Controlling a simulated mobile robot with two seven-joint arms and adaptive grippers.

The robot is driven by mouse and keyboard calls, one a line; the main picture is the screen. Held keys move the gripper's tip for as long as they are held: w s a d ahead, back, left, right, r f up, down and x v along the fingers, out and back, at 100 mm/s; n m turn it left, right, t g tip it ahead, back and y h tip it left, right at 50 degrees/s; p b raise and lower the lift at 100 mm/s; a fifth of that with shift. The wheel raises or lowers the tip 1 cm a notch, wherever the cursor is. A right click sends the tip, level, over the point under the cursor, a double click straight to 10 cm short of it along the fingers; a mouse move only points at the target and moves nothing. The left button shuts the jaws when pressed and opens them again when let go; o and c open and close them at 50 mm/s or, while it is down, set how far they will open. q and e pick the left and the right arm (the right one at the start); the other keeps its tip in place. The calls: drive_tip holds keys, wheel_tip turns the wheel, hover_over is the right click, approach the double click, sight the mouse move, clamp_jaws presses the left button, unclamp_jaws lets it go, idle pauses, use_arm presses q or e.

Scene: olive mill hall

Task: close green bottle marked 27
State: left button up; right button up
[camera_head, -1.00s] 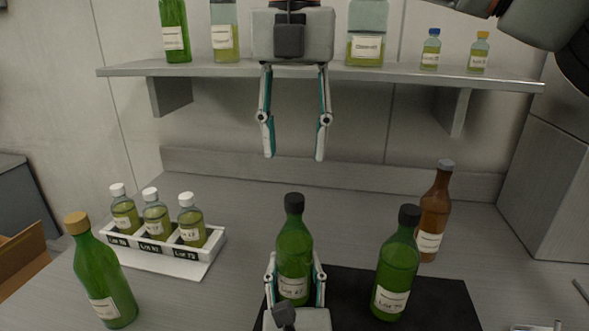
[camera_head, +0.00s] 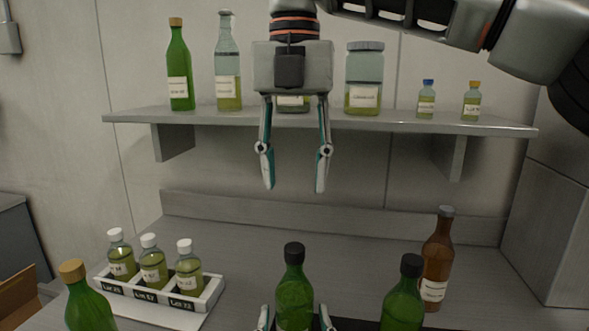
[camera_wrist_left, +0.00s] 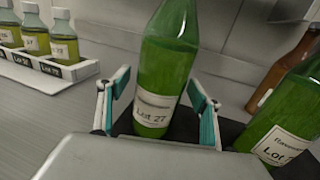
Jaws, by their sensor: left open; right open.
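The green bottle marked Lot 27 (camera_head: 294,298) stands upright with a black cap (camera_head: 294,254) on its neck. In the left wrist view its label (camera_wrist_left: 155,112) reads Lot 27. My left gripper (camera_head: 294,318) is open, with one finger on each side of the bottle's body; the left wrist view also shows the gripper (camera_wrist_left: 159,92) around it. Contact with the glass cannot be told. My right gripper (camera_head: 294,188) is open and empty, pointing down above and behind the bottle in the picture, in front of the shelf.
A green bottle (camera_head: 402,307) with a black cap and a brown bottle (camera_head: 437,262) stand to the right. A cork-coloured-capped green bottle (camera_head: 88,308) and a white rack (camera_head: 208,297) of small bottles are left. The shelf (camera_head: 215,118) holds several bottles and jars.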

use_arm(q)
drive_tip(key=s, duration=1.2)
drive_tip(key=shift+d, duration=0.15)
drive_tip(key=shift+s, duration=0.1)
